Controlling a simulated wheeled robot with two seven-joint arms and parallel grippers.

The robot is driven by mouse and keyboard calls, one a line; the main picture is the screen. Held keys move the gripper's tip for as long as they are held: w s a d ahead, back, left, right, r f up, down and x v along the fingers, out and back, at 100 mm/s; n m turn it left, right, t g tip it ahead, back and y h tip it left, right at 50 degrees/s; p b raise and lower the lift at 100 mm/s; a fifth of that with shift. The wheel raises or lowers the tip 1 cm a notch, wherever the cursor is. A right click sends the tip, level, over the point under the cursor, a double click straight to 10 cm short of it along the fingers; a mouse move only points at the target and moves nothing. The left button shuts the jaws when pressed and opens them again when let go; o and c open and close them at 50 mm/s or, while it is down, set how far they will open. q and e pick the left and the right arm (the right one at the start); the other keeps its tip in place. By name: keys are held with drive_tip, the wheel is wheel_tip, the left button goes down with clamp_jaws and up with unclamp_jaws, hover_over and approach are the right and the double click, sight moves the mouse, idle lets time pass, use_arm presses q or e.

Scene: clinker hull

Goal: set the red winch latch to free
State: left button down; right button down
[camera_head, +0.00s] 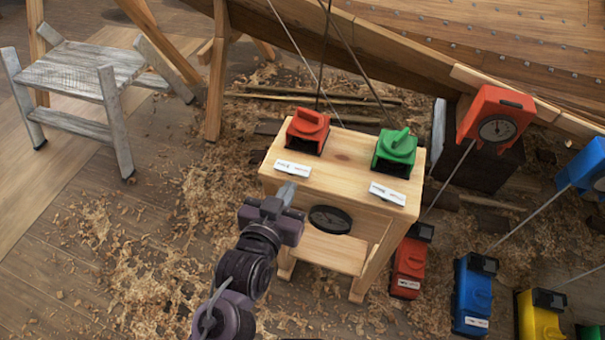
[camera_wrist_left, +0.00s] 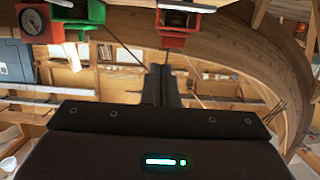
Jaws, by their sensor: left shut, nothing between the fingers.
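The red winch (camera_head: 306,133) sits on the back left of a small wooden bench (camera_head: 345,150). A red lever-like piece lies across its top; its setting is too small to read. A white label (camera_head: 293,168) is in front of the winch. My left gripper (camera_head: 286,192) is shut and empty, at the bench's front left, just in front of that label and apart from the winch. In the left wrist view, the shut fingers (camera_wrist_left: 162,85) stand in the middle, and the red winch (camera_wrist_left: 180,20) shows at the top edge, partly cut off. My right gripper is not in view.
A green winch (camera_head: 396,150) stands on the bench's right. A red gauge box (camera_head: 496,118) hangs at right; red (camera_head: 410,265), blue (camera_head: 474,295) and yellow (camera_head: 538,315) units stand below. Lines rise behind the bench.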

use_arm(q)
drive_tip(key=p, duration=0.1)
hover_over(304, 175)
drive_tip(key=s, duration=0.1)
wheel_tip(304, 175, down, 2)
drive_tip(key=shift+s+f, duration=0.1)
wheel_tip(304, 175, down, 3)
drive_tip(key=shift+r, duration=0.1)
drive_tip(key=shift+s+a+f, duration=0.1)
drive_tip(key=shift+f, duration=0.6)
